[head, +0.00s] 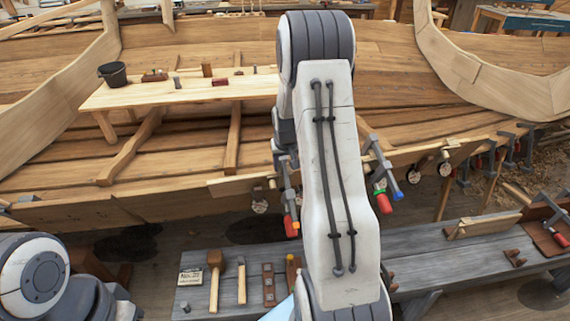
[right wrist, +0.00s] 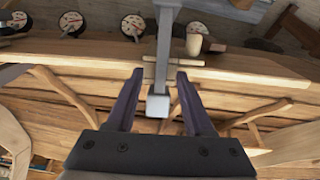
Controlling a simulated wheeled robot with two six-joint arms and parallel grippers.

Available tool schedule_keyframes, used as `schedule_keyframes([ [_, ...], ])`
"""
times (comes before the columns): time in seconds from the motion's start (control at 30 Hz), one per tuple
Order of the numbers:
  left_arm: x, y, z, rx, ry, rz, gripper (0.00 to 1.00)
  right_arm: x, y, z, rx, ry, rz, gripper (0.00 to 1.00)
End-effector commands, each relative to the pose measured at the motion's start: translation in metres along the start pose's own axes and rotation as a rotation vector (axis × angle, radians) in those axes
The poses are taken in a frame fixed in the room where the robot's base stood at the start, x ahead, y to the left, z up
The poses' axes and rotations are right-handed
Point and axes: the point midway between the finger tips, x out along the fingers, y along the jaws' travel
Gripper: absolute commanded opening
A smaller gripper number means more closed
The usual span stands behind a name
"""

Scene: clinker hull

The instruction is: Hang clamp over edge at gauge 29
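My right gripper (right wrist: 160,76) shows in the right wrist view with its two dark fingers apart. The grey bar of a clamp (right wrist: 164,40) runs down between them, ending in a square pad, with gaps visible on both sides. The clamp is by the hull plank edge (right wrist: 240,73); whether it rests on it is unclear. In the head view my arm hides part of the edge. Clamps with coloured grips show left (head: 290,200) and right (head: 383,172) of it. Round gauges (head: 400,190) hang below the edge; one is near the clamp (right wrist: 132,26). Their numbers are unreadable.
A grey bench (head: 440,240) below the hull holds a mallet (head: 215,270), other tools and a small printed card (head: 190,277). A plank shelf (head: 150,93) inside the hull carries a dark bucket (head: 113,74). More clamps (head: 510,145) line the edge at right.

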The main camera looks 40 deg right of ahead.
Motion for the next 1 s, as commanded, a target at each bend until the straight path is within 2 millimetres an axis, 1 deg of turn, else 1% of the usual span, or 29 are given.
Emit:
schedule_keyframes([
  [0.13,0.001,0.000,0.000,-0.001,0.000,0.000,0.50,0.000,0.000,0.002,0.000,-0.004,0.000,0.52],
  [0.27,0.006,0.000,0.000,0.000,0.000,0.000,0.50,-0.012,0.000,0.000,0.000,0.001,0.000,0.52],
  [0.37,0.011,-0.001,0.001,0.000,0.000,0.000,0.50,-0.029,0.000,0.000,0.000,0.004,0.000,0.52],
  [0.6,0.022,-0.002,0.001,0.001,0.000,0.000,0.50,-0.077,0.000,0.000,0.000,0.004,0.000,0.52],
  [0.7,0.025,-0.002,0.001,0.001,0.000,0.000,0.50,-0.091,0.000,0.000,0.000,0.004,0.000,0.52],
  [0.83,0.026,-0.002,0.001,0.001,0.000,0.000,0.50,-0.102,0.000,0.000,0.000,0.001,0.000,0.52],
  [1.0,0.026,-0.002,0.001,0.001,0.000,0.000,0.50,-0.105,0.000,0.001,0.000,-0.001,0.000,0.52],
])
